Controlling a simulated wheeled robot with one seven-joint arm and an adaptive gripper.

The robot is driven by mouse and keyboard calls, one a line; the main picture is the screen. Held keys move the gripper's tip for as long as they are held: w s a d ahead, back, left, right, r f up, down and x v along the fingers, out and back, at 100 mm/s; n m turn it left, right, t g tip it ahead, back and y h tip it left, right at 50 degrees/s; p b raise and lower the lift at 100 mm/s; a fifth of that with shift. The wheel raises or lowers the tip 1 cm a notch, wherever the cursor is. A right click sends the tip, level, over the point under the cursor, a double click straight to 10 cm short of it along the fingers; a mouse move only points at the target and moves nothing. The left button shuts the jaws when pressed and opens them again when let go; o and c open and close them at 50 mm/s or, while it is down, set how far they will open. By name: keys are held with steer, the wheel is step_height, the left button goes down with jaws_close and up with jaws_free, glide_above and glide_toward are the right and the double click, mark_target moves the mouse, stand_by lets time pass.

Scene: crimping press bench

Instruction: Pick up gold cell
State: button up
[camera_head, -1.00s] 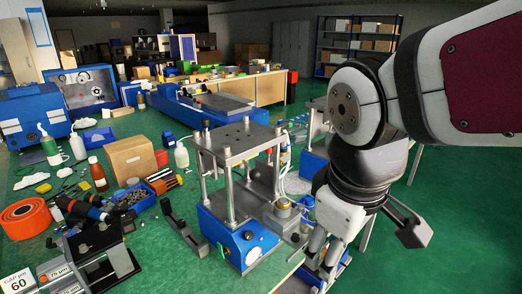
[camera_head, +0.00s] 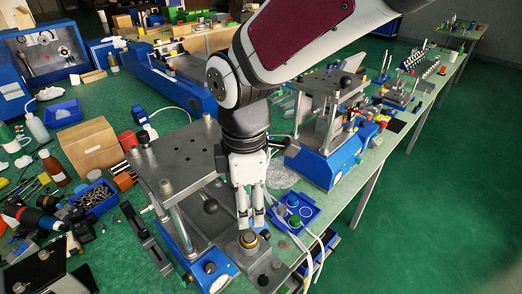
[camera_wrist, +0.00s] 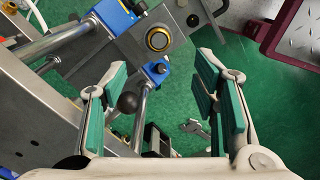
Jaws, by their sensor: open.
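The gold cell (camera_head: 249,239) is a small round piece with a gold rim and dark centre. It sits on a grey metal block (camera_head: 262,262) at the front of the blue-based press (camera_head: 180,243). In the wrist view the gold cell (camera_wrist: 158,39) shows upper centre, beyond the fingertips. My gripper (camera_head: 250,222) points down close above and behind the cell in the head view. In the wrist view my gripper (camera_wrist: 161,75) has its green-padded fingers wide apart, with nothing held between them. Whether a fingertip touches the cell cannot be told.
The press's top plate and posts (camera_head: 180,160) stand just left of my gripper. A blue tray (camera_head: 296,210) and white hoses lie to the right, with a second press (camera_head: 325,130) behind. A black ball knob (camera_wrist: 127,102) shows between the fingers. Green floor lies right of the bench.

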mark_target(251, 237)
steer(key=f, duration=1.2)
steer(key=shift+w+d, duration=0.1)
steer(key=shift+w, duration=0.1)
steer(key=shift+s, duration=0.1)
jaws_close()
